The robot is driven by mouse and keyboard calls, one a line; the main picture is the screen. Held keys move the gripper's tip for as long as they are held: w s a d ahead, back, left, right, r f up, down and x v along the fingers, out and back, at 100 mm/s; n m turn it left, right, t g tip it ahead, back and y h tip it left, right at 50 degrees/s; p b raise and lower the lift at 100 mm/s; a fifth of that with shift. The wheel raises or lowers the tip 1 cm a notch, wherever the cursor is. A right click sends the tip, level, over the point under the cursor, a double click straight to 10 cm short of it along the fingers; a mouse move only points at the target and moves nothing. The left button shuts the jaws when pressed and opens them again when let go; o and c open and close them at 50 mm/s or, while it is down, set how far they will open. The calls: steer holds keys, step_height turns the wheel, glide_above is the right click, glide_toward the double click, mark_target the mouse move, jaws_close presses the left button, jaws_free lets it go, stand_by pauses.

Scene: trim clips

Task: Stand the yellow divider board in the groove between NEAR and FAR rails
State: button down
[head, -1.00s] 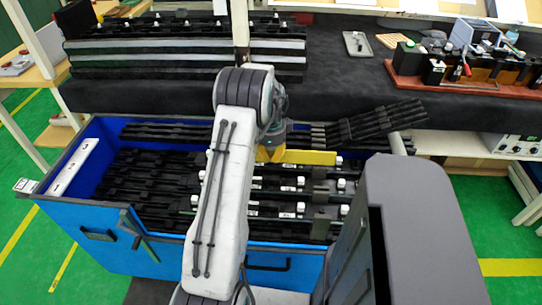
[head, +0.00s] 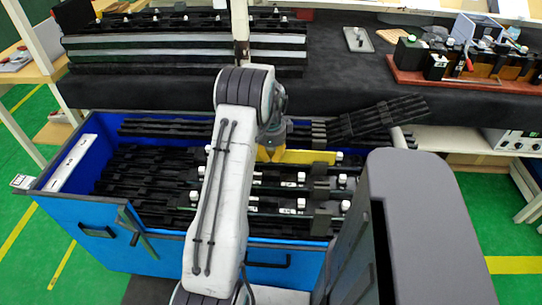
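The yellow divider board (head: 308,157) lies level, lengthwise left to right, over the blue crate (head: 185,250). Its left end is at my gripper (head: 270,153), and its right end reaches toward a white block. My gripper is at the crate's back half, partly hidden behind my arm. It appears shut on the board, though the fingertips are hard to make out. Dark rails (head: 285,192) with white blocks run across the crate below and in front of the board. I cannot read which are NEAR and FAR, and the groove is not clear.
Black bars (head: 375,117) stick out over the crate's back right corner. A dark bench (head: 330,75) stands behind, with a red-based fixture (head: 450,75) at right and stacked bars (head: 185,45) at left.

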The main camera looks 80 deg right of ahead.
mark_target(271, 164)
steer(key=shift+f+b, duration=1.4)
steer(key=shift+f, duration=0.55)
steer(key=c, duration=1.3)
jaws_free()
steer(key=shift+c, duration=0.2)
steer(key=shift+r, duration=0.1)
step_height(271, 164, up, 12)
steer(key=shift+a, duration=0.25)
